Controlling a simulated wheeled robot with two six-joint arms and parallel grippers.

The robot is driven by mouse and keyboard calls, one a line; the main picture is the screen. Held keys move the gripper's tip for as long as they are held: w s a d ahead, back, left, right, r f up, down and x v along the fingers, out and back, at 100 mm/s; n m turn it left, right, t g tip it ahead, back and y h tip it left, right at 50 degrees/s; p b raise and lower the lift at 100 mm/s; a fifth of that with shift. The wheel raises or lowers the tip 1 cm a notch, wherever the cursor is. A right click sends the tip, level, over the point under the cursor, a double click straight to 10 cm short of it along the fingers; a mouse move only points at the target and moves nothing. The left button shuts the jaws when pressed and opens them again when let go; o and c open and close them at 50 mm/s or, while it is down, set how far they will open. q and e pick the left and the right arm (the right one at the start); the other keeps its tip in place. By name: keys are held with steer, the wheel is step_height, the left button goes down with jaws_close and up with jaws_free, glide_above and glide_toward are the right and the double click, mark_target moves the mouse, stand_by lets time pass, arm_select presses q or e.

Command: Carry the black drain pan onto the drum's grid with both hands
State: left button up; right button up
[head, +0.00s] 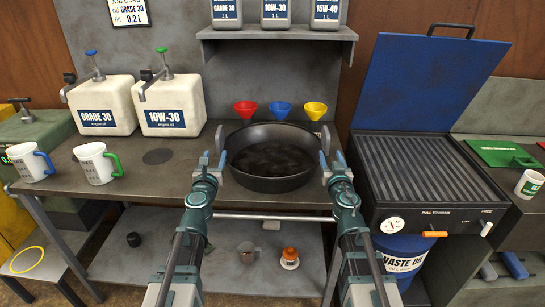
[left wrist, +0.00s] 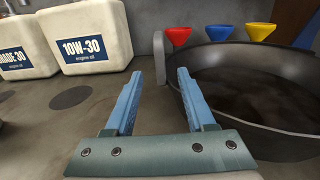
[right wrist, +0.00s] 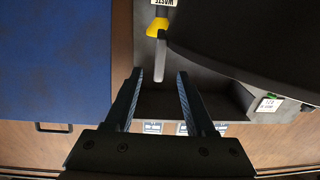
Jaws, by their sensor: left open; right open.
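The black drain pan (head: 270,185) stands on the grey bench, with dark liquid in it and an upright grey handle tab on each side. The left handle (head: 220,138) also shows in the left wrist view (left wrist: 159,56), just beyond my open left gripper (left wrist: 157,84). The right handle (head: 325,139) shows in the right wrist view (right wrist: 160,60), ahead of my open right gripper (right wrist: 157,82). In the head view, my left gripper (head: 212,160) and right gripper (head: 331,163) flank the pan. The drum's ribbed grid (head: 430,172) is to the right, empty.
The blue lid (head: 425,80) stands open behind the grid. Red, blue and yellow funnels (head: 281,110) are behind the pan. Two white oil jugs (head: 168,105) and two mugs (head: 97,163) stand left. A shelf with oil containers hangs above. The waste oil drum (head: 402,258) is below the grid.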

mark_target(220, 139)
arm_select(q)
steer(key=w, duration=1.1)
steer(key=shift+w, duration=0.1)
arm_select(e)
steer(key=w, duration=1.1)
steer(key=shift+w, duration=0.1)
arm_select(q)
jaws_close()
arm_select(e)
jaws_close()
